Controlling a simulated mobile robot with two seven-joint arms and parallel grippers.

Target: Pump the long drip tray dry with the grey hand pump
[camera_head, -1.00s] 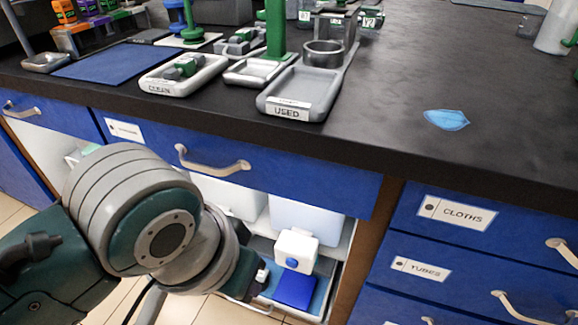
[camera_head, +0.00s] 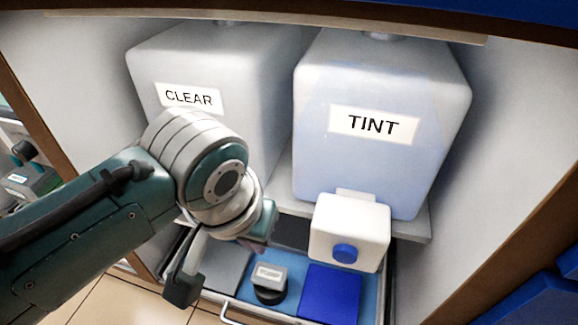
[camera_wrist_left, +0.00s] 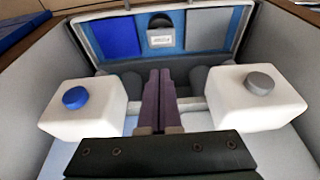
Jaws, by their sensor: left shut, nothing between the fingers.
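The long tray (camera_head: 390,295), with a light rim and blue floor, lies low across the front of the cabinet; it also shows in the wrist view (camera_wrist_left: 252,35). In it, between a grey block and a blue block, is a small grey labelled piece (camera_head: 268,277) on a dark round base, also in the wrist view (camera_wrist_left: 161,38). I cannot tell whether it is the hand pump, nor whether the tray holds liquid. My left gripper (camera_wrist_left: 160,75) is shut and empty, between the two white taps and short of the tray. My right gripper is not in view.
Two big carboys, CLEAR (camera_head: 205,65) and TINT (camera_head: 385,80), stand on a shelf above the tray. A white tap block (camera_head: 350,228) with a blue knob juts from TINT; a grey-knobbed one (camera_wrist_left: 255,95) is beside my fingers. Cabinet walls close both sides.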

